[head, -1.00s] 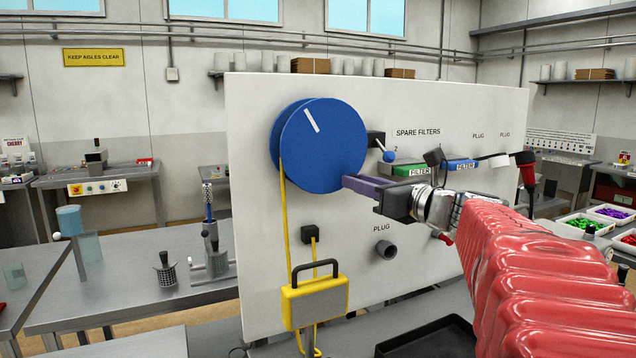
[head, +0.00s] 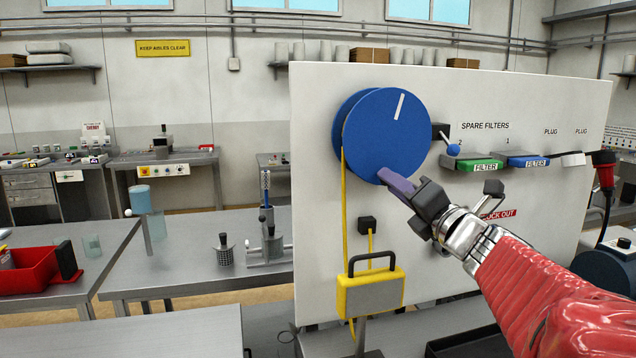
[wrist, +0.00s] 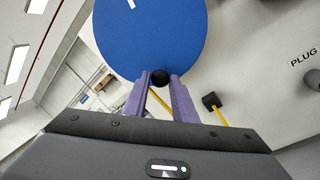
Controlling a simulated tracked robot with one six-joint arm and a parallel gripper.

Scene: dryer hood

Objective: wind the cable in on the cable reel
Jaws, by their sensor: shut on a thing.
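The cable reel (head: 392,135) is a large blue disc with a white mark, now near its top and leaning right. Yellow cable (head: 344,205) hangs from its left side down to a yellow box (head: 372,294) with a dark handle. My gripper (head: 383,177) has its purple fingers at the reel's lower face. In the wrist view, the fingers (wrist: 160,84) are shut on a small black knob (wrist: 160,77) at the reel's edge. The knob is hidden in the head view.
Right of the reel, the white panel holds a blue-balled lever (head: 453,149), a green filter (head: 478,166) and a blue filter (head: 528,162). A black block (head: 367,225) with yellow cable sits below the reel. A red bin (head: 30,270) stands on the left bench.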

